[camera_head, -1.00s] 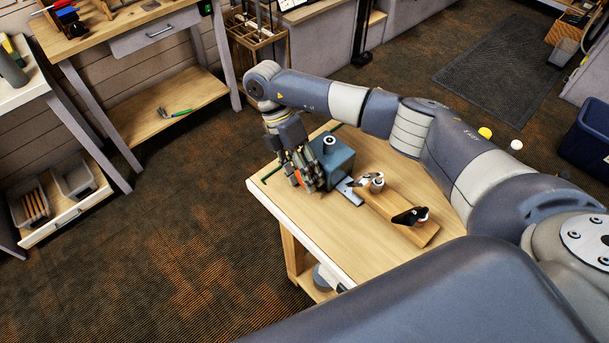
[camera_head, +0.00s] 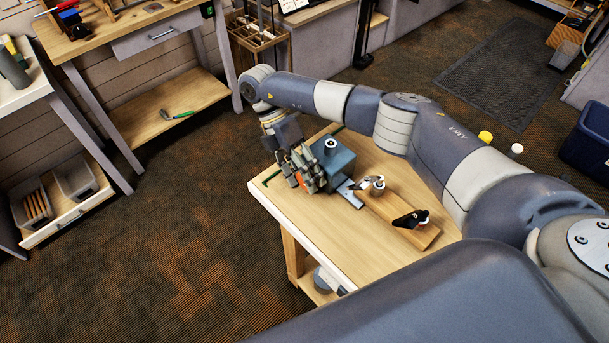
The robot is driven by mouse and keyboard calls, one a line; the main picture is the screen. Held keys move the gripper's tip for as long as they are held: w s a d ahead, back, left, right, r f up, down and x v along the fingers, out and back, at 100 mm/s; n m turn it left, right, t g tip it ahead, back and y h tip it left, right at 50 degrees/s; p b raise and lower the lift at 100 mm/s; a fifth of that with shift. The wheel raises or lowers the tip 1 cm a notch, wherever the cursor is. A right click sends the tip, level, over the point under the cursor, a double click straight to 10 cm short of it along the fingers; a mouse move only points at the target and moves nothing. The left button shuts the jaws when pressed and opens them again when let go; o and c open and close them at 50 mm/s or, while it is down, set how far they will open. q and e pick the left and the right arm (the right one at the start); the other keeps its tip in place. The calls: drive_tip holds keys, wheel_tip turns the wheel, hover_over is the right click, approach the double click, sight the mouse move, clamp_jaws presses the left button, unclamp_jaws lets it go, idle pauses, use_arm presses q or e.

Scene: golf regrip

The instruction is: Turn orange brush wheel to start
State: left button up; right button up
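The orange brush wheel (camera_head: 299,179) shows only as a small orange patch between the fingers of my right gripper (camera_head: 302,178). It is at the left side of a blue-grey machine box (camera_head: 334,163) on the wooden workbench (camera_head: 320,230). The fingers are around or right in front of the wheel and hide most of it. I cannot tell whether they press on it. My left gripper is not in view.
A wooden block with metal clamps (camera_head: 400,215) lies on the bench right of the box. The bench's front left part is clear. Another bench (camera_head: 120,35) and a shelf with a green-handled tool (camera_head: 178,115) stand at the far left.

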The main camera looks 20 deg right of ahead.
idle(0.3)
drive_tip(key=v, duration=1.2)
drive_tip(key=shift+f, duration=0.1)
